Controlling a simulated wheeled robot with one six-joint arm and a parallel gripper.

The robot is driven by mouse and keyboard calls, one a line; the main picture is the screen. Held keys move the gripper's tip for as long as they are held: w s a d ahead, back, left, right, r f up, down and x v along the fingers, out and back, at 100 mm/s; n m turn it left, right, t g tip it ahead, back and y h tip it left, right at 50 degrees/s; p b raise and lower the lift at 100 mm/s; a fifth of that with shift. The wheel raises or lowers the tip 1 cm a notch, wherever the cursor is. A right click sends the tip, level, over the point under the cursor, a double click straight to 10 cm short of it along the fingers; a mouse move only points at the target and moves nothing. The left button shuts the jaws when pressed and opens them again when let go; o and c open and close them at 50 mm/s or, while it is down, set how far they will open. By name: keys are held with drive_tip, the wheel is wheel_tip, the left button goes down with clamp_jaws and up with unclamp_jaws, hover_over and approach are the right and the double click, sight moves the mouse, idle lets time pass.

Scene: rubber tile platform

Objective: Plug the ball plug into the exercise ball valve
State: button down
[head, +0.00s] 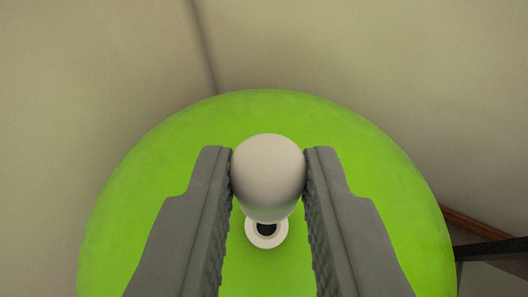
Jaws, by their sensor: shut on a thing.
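The exercise ball (130,205) is large and bright green and fills the middle and lower part of the head view. Its valve (268,239) shows as a white ring with a dark hole, just below the plug in the picture and partly hidden by it. My gripper (268,168) is shut on the white ball plug (268,165), with one grey finger on each side of its rounded head. The plug's far end is hidden by its head. I cannot tell whether the plug touches the valve ring.
Plain beige walls (90,70) meet in a corner behind the ball. A brown strip (475,225) and a dark bar (492,249) show at the right edge. The space above the ball is clear.

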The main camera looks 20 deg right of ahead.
hover_over(267, 251)
drive_tip(key=shift+f, duration=3)
drive_tip(key=shift+f, duration=1.25)
idle(3.7)
